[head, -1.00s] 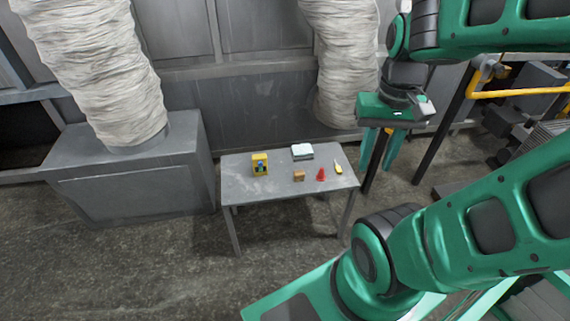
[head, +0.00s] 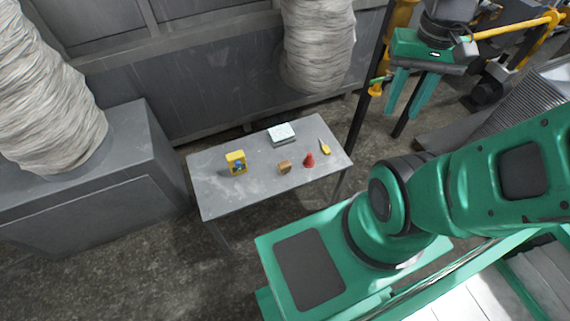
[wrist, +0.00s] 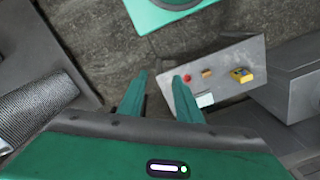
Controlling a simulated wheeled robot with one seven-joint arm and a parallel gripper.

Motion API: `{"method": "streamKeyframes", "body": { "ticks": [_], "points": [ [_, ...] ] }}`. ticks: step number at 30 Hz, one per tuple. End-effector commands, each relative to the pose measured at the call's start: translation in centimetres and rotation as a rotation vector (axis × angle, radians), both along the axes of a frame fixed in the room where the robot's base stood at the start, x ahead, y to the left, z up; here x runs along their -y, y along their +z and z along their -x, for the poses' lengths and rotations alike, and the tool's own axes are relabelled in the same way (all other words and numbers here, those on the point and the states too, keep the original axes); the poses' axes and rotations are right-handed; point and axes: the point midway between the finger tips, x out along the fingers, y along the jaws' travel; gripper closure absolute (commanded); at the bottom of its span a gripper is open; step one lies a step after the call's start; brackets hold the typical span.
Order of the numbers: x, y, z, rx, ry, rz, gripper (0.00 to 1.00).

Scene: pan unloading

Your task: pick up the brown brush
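A small brown thing (head: 285,167), which I take to be the brown brush, lies on the grey table (head: 215,184). It is too small to make out bristles or a handle. It sits between a yellow item and a red item, and it also shows in the wrist view (wrist: 208,73). My gripper (head: 402,113) is open and empty, fingers pointing down, in the air to the right of the table and apart from everything on it. In the wrist view the two fingers (wrist: 160,76) stand apart, with floor and the table's edge beyond them.
On the table are a yellow item (head: 236,162), a white-topped block (head: 282,134), a red cone-like item (head: 309,160) and a small yellow-handled item (head: 325,149). A grey cabinet (head: 95,200) stands close on the left. A metal wall (head: 215,85) runs behind.

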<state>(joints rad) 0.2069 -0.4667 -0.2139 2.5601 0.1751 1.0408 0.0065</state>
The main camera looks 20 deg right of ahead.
Motion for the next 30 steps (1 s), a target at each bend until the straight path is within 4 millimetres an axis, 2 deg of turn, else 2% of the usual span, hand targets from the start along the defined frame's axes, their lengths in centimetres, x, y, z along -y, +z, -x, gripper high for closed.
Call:
{"method": "streamKeyframes", "body": {
  "ticks": [2,3,4,5,8,14,19,23,30],
  "points": [
    [0.0,0.0,0.0,0.0,0.0,0.0,0.66],
    [0.0,0.0,0.0,0.0,0.001,0.0,0.57],
    [0.0,0.2,0.6,0.006,0.005,0.0,0.53],
    [0.0,0.4,0.9,0.011,0.012,0.001,0.53],
    [0.0,0.0,0.1,0.009,0.065,0.006,0.53],
    [0.2,-2.6,-4.9,-0.007,0.345,0.018,0.53],
    [-0.6,-5.8,-9.7,-0.017,0.639,0.04,0.53],
    [-1.9,-8.9,-13.1,-0.023,0.871,0.047,0.53],
    [-5.8,-15.7,-18.4,-0.028,1.298,0.043,0.53]
  ]
}}
